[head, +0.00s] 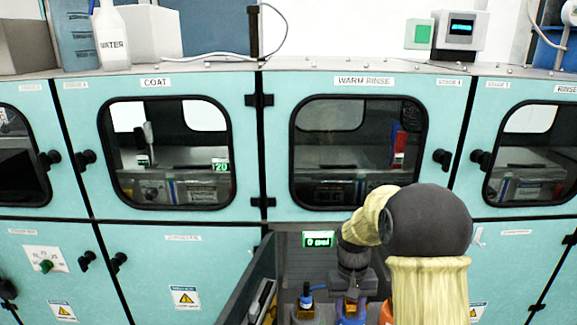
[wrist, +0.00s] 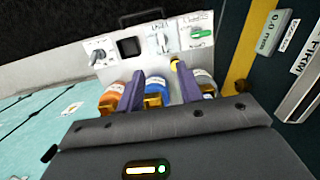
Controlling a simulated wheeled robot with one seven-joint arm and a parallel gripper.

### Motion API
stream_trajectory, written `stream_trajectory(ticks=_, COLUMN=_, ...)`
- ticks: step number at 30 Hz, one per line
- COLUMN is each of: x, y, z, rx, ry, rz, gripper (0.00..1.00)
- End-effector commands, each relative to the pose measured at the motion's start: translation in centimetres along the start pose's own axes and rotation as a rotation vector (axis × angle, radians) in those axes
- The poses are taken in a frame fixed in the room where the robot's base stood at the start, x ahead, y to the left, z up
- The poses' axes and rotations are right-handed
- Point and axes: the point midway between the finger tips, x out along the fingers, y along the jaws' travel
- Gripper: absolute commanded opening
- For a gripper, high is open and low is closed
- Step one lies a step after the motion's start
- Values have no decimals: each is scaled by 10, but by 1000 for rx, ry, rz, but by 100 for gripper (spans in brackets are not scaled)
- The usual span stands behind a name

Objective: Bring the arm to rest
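My arm (head: 428,222), with dark joints and pale yellow sleeves, reaches down into the open lower cabinet in the head view. My gripper (wrist: 158,88) shows two purple fingers set apart in the wrist view, so it is open. I see no thing clearly held between the fingers. Behind and around them stand bottles: an orange one (wrist: 108,101) at left, a blue one (wrist: 153,86) between the fingers, and a pale one (wrist: 203,80) at right. Whether the fingers touch any bottle cannot be told. In the head view my fingertips are hard to make out.
Teal cabinets with closed windowed doors, labelled COAT (head: 155,83) and WARM RINSE (head: 364,81), stand above the opening. An open dark door or panel (head: 247,283) stands left of it. A panel with switches (wrist: 160,43) is behind the bottles. A small green display (head: 318,239) hangs above.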

Motion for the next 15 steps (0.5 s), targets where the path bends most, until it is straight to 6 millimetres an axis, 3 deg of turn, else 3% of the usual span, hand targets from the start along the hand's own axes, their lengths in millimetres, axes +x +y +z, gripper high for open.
stream_trajectory(ticks=1, x=-11, y=0, z=16, rx=1, ry=35, rz=0, gripper=36)
stream_trajectory(ticks=6, x=-28, y=0, z=62, rx=6, ry=154, rz=0, gripper=36)
stream_trajectory(ticks=15, x=-40, y=0, z=145, rx=16, ry=347, rz=-2, gripper=36)
